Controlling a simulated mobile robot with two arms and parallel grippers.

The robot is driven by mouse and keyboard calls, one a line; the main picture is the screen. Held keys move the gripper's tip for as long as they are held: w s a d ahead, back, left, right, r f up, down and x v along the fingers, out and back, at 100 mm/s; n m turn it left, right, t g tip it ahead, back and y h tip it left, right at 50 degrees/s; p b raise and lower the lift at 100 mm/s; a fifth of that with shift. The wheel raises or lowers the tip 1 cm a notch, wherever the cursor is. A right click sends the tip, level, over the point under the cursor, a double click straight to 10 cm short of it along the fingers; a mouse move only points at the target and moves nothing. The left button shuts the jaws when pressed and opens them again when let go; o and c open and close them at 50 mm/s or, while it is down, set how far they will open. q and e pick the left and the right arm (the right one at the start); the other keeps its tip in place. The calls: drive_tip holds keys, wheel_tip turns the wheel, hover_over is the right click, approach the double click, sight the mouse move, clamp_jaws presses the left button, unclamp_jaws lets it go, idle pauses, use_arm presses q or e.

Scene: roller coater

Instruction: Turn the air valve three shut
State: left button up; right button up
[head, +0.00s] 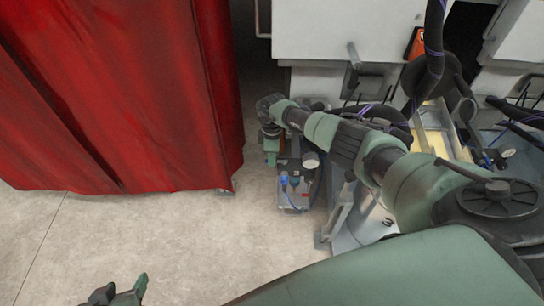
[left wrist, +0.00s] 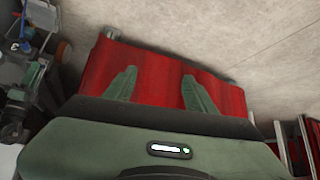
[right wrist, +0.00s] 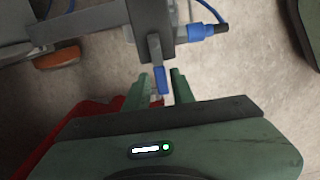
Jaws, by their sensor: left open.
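A blue valve lever (right wrist: 162,80) on a grey block (right wrist: 150,18) shows in the right wrist view, taken to be the air valve. My right gripper (right wrist: 160,88) has its fingers on either side of the lever's end, with narrow gaps visible; contact is unclear. In the head view my right gripper (head: 272,158) points down beside the air unit (head: 293,195) with its blue fittings and gauge. The lever cannot be made out there. My left gripper (head: 118,292) is open and empty at the bottom left, over the floor; its fingers (left wrist: 157,88) are spread in the left wrist view.
A red curtain (head: 110,95) hangs left of the air unit. White machine panels (head: 345,30) stand behind. A blue hose fitting (right wrist: 200,32) sticks out right of the valve block. Bare floor (head: 170,235) lies in front.

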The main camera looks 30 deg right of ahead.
drive_tip(key=shift+o, duration=0.3)
drive_tip(key=shift+r, duration=0.15)
wheel_tip(320, 180, up, 3)
drive_tip(key=shift+f+p, duration=0.15)
drive_tip(key=shift+p, duration=0.75)
wheel_tip(320, 180, up, 4)
drive_tip(key=shift+r+p, duration=0.15)
drive_tip(key=shift+p, duration=0.9)
use_arm(q)
drive_tip(key=s+a+f+g+y, duration=0.1)
drive_tip(key=s+a+f+g, duration=0.1)
drive_tip(key=s+g, duration=0.2)
drive_tip(key=s, duration=0.3)
drive_tip(key=shift+s+a, duration=0.15)
drive_tip(key=shift+a, duration=0.05)
use_arm(e)
drive_tip(key=shift+r, duration=0.25)
